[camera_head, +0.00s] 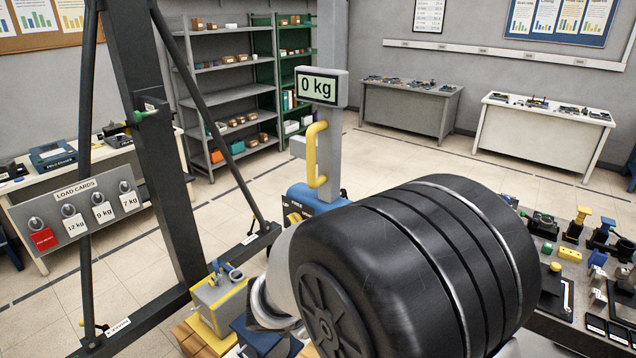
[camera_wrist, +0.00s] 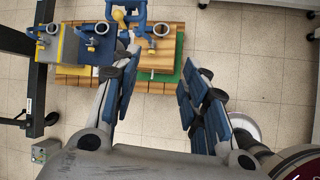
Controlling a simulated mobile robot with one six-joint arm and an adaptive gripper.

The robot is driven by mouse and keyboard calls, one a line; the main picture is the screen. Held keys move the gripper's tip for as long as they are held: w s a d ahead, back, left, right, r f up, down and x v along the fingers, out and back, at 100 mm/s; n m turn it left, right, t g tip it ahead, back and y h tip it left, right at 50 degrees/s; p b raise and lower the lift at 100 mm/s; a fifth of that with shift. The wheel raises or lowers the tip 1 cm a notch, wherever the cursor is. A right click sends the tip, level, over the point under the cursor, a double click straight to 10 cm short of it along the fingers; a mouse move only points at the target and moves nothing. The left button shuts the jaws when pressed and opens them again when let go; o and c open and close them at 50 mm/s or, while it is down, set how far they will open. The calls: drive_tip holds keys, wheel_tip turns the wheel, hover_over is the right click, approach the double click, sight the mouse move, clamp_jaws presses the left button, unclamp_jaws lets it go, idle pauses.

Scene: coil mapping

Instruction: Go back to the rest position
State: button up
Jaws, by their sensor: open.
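My gripper (camera_wrist: 160,78) shows in the wrist view with its two blue-padded fingers spread wide apart. Nothing is held between the fingers. Beyond the fingertips are a wooden block stack (camera_wrist: 158,50) with a green edge and a blue fixture with metal rings (camera_wrist: 130,18). In the head view, a large black rounded part of my arm fills the centre right and hides much of what lies behind it. I cannot make out the gripper clearly in the head view.
A load stand with a "0 kg" display (camera_head: 320,86) and yellow handle (camera_head: 316,150) stands behind my arm. A dark frame (camera_head: 150,150) and load-card board (camera_head: 80,215) are at left. A cluttered dark bench (camera_head: 560,310) is at right. Open tiled floor (camera_head: 400,155) lies behind.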

drive_tip(key=s+d+r+m+g+b, duration=0.1)
drive_tip(key=s+d+r+m+b, duration=0.1)
drive_tip(key=s+d+r+m, duration=0.35)
drive_tip(key=s+d+r+m+b, duration=0.2)
drive_tip(key=s+d+m, duration=0.1)
drive_tip(key=d+m, duration=0.45)
drive_tip(key=s+d+m+y+b, duration=0.2)
drive_tip(key=s+m+b, duration=0.3)
drive_tip(key=s+m, duration=0.8)
drive_tip(key=s, duration=0.4)
drive_tip(key=shift+s+f+g+y, duration=0.15)
drive_tip(key=shift+f+g+y, duration=0.15)
drive_tip(key=shift+f+y, duration=0.1)
drive_tip(key=shift+c, duration=0.9)
drive_tip(key=shift+d+m, duration=0.15)
drive_tip(key=shift+m, duration=0.15)
